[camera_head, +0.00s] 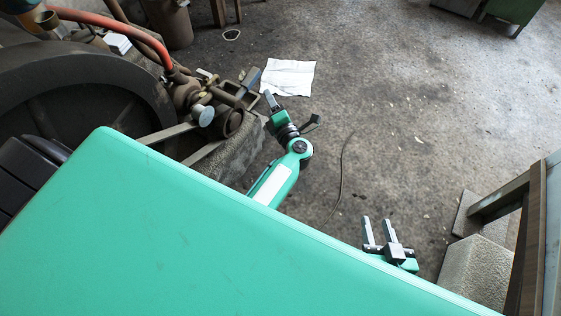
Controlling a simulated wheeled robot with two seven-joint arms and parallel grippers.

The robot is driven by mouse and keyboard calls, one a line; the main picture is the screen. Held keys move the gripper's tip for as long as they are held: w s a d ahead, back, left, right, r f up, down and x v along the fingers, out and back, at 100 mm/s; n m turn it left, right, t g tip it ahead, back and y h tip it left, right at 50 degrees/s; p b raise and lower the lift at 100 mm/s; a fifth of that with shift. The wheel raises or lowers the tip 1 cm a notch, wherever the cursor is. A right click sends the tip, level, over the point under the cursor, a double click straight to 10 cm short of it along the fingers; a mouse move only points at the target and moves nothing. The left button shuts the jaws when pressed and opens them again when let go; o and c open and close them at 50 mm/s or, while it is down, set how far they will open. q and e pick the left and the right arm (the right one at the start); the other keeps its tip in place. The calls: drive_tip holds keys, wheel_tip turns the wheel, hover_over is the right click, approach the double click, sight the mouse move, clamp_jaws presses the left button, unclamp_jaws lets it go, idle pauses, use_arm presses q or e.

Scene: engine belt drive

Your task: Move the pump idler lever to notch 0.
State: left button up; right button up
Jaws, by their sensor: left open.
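My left gripper (271,100) is at the right edge of the engine assembly, with its fingers pointing up and left in the picture. Its fingers overlap from this angle, and I see nothing held in it. My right gripper (379,231) is over the bare floor at lower right, its two fingers apart and empty. A pale flat bar (167,134) with a round grey knob (203,116) near its end sits on the engine, left of my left gripper. I cannot tell whether it is the pump idler lever. No notch marks are readable, and my green body panel hides the lower left.
A large dark wheel (75,82) and a red hose (118,28) fill the upper left. White paper (288,77) lies on the floor beyond my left gripper. A frame with a stone-like block (474,268) stands at lower right. The middle floor is mostly clear.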

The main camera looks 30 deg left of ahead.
use_arm(q)
drive_tip(key=s+d+f+m+h+p, duration=0.5)
drive_tip(key=m+p, duration=0.5)
drive_tip(key=m, duration=0.2)
drive_tip(key=s+d+f+m+h+p, duration=0.5)
drive_tip(key=s+f+m+h+p, duration=0.2)
drive_tip(key=s+m+h+p, duration=0.2)
drive_tip(key=shift+s+f+m+p, duration=0.25)
drive_tip(key=shift+s+m+p, duration=0.55)
drive_tip(key=shift+m, duration=0.6)
